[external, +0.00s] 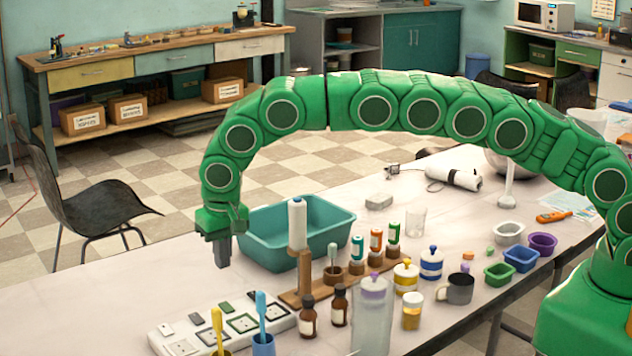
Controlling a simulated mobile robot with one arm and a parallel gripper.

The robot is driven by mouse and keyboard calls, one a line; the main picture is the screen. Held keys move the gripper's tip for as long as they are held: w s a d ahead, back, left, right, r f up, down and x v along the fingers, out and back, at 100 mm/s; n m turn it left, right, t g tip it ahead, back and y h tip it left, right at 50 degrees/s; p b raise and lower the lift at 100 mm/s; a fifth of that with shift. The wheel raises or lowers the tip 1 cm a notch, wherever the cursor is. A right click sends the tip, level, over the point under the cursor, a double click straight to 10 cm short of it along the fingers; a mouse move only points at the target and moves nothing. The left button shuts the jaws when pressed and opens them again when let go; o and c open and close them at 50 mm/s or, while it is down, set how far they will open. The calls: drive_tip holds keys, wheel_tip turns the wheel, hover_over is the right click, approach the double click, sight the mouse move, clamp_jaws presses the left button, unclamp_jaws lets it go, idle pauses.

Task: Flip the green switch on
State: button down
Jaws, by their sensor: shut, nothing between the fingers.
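A white power strip (160,343) lies on the table at the lower left, with a row of small rocker switches beside its sockets. The green switch (226,307) is one of these rockers. Whether it is on or off is too small to tell. My gripper (222,255) points down above the table, behind the strip and left of the teal basin. It is shut and empty, apart from the green switch. Yellow and blue brush-like tools in front of the strip hide part of it.
A teal basin (262,240) stands just right of my gripper. A wooden rack (294,298) with bottles and a white cylinder is right of the strip. Brown bottles (307,316) and a clear container (371,320) stand nearby. The table left of the gripper is clear.

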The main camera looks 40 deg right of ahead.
sight(229, 308)
drive_tip(key=f, duration=0.6)
drive_tip(key=w+f, duration=0.1)
drive_tip(key=f, duration=0.2)
drive_tip(key=shift+f, duration=0.15)
drive_tip(key=shift+w+f+g, duration=0.15)
drive_tip(key=shift+f+g, duration=0.05)
drive_tip(key=shift+g, duration=0.1)
drive_tip(key=shift+w+f, duration=0.1)
drive_tip(key=shift+s+d+f, duration=0.1)
drive_tip(key=shift+s+f, duration=0.05)
drive_tip(key=shift+s, duration=0.95)
